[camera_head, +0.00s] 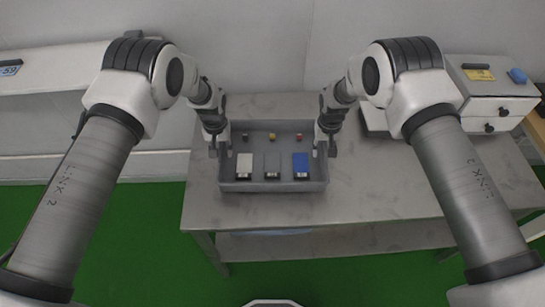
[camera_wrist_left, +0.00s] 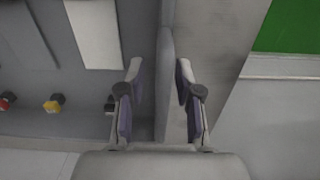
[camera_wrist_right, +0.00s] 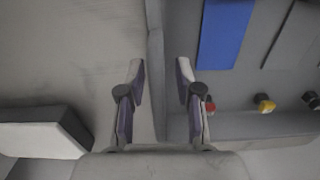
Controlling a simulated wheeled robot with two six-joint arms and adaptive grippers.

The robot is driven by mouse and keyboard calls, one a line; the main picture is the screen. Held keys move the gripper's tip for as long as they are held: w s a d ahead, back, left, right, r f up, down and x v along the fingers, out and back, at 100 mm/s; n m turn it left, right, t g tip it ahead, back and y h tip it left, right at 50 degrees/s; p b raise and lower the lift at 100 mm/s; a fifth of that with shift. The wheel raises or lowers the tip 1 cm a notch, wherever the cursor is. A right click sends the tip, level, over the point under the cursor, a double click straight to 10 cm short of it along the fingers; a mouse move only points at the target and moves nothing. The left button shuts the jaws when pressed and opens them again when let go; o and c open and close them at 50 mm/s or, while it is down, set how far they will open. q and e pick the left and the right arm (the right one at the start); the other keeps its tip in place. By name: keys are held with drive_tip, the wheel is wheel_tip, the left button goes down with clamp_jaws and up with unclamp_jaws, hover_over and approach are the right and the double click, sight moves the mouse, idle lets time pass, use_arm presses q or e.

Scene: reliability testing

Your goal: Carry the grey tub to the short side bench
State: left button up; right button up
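The grey tub (camera_head: 240,185) sits on a grey metal table. Inside it lie a pale block, a grey block and a blue block (camera_head: 301,163), with several small coloured parts behind them. My left gripper (camera_head: 219,152) is at the tub's left wall; in the left wrist view its open fingers (camera_wrist_left: 159,70) lie either side of that wall (camera_wrist_left: 165,95). My right gripper (camera_head: 326,146) is at the right wall; in the right wrist view its open fingers (camera_wrist_right: 159,70) lie either side of that wall (camera_wrist_right: 156,60). Both fingers stand apart from the walls, as far as I can tell.
A white surface (camera_head: 45,75) with a blue "59" label runs along the left wall; I cannot tell whether it is the side bench. A white drawer unit (camera_head: 490,105) stands at the table's back right. The table's right front (camera_head: 390,200) is clear. The floor is green.

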use_arm(q)
clamp_jaws()
use_arm(e)
clamp_jaws()
use_arm(q)
drive_tip(key=shift+r, duration=0.15)
use_arm(e)
drive_tip(key=shift+r, duration=0.1)
